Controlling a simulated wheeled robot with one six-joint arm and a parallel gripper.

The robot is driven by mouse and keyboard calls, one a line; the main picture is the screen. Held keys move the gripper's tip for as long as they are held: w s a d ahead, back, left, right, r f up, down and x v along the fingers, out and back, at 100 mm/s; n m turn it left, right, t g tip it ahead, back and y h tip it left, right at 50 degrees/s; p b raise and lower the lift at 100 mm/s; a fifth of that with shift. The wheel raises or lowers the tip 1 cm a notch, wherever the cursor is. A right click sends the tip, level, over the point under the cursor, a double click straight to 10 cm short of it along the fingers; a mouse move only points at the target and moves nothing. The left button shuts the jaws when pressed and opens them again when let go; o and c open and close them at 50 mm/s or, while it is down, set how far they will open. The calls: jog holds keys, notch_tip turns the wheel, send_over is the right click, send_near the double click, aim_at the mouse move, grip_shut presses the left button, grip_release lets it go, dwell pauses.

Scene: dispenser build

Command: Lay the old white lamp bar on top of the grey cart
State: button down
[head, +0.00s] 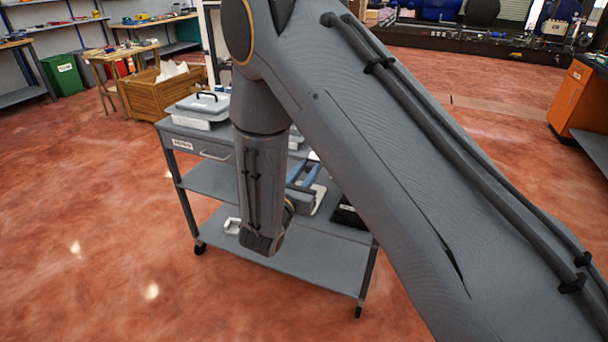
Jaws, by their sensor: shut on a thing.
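The grey cart (275,258) stands at the centre, with a top, a middle shelf and a low shelf.
A white-and-grey case (200,106) with a black handle is on the cart's left end. A blue object (303,171) and a black item (347,216) show at its right. A wooden crate (165,92) stands behind left, an orange cabinet (571,95) far right. Floor at left is clear.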

jog(key=shift+w+d+f+b, duration=0.2)
jog(key=shift+w+f+b, duration=0.05)
jog(key=shift+w, duration=0.3)
jog(key=shift+w+d+f+b, duration=0.2)
jog(key=shift+w+f, duration=0.05)
jog(key=shift+w, duration=0.3)
jog(key=shift+w+d+f+b, duration=0.25)
jog(key=shift+w+f+b, duration=0.3)
jog(key=shift+w, duration=0.2)
jog(key=shift+w+d+f+b, duration=0.25)
jog(key=shift+w+f+b, duration=0.15)
jog(key=shift+w+b, duration=0.3)
jog(key=c, duration=1.4)
grip_release()
jog(key=shift+s, duration=0.15)
jog(key=p+v, duration=0.2)
jog(key=v, duration=0.7)
